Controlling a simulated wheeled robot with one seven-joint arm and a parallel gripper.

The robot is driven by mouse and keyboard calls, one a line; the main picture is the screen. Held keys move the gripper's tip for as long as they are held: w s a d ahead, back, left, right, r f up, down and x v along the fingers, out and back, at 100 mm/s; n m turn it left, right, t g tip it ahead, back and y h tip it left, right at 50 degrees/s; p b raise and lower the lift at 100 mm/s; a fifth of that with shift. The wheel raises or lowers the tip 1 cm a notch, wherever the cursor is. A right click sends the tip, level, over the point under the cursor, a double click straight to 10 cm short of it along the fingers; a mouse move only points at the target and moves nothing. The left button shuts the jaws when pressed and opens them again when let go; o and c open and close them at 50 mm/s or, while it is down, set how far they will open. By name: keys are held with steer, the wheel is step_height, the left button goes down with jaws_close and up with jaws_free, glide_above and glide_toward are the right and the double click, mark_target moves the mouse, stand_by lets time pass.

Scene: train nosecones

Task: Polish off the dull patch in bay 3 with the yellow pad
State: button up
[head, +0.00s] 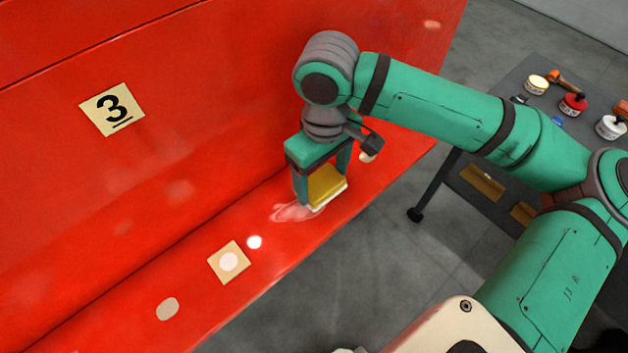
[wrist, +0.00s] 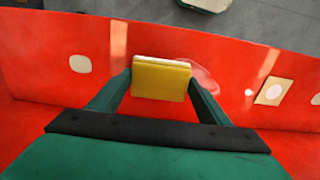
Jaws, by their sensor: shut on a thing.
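My gripper (head: 322,180) is shut on the yellow pad (head: 327,187), a block with a pale underside. The pad is low over the red ledge below and right of the "3" label (head: 112,108). A whitish, smeary dull patch (head: 290,213) shows on the ledge at the pad's lower left, partly hidden by it. I cannot tell whether the pad touches the surface. In the wrist view the yellow pad (wrist: 161,80) sits between both fingers, and the pale edge of the patch (wrist: 208,82) shows to its right.
The ledge of the red nosecone (head: 130,285) also bears a beige square with a pale disc (head: 229,262), a bright white spot (head: 254,242) and a greyish oval (head: 167,309). A pale oval (head: 367,157) lies beyond my gripper. A dark cart (head: 520,130) with tins stands right.

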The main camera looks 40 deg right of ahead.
steer(key=shift+d, duration=0.35)
steer(key=shift+a, duration=2.25)
steer(key=shift+s+a, duration=0.15)
steer(key=shift+a, duration=0.4)
steer(key=shift+s+a, duration=0.15)
steer(key=shift+a, duration=0.35)
steer(key=shift+s+a+f, duration=0.1)
steer(key=shift+a, duration=0.3)
steer(key=shift+s+a, duration=0.2)
steer(key=shift+a, duration=2.45)
steer(key=r, duration=0.3)
steer(key=shift+w+r, duration=0.15)
steer(key=shift+w, duration=0.1)
steer(key=shift+s+d+r, duration=0.1)
steer(key=shift+s+r, duration=0.05)
steer(key=shift+r, duration=1.1)
steer(key=shift+s+r, duration=0.15)
steer(key=shift+r, duration=1.1)
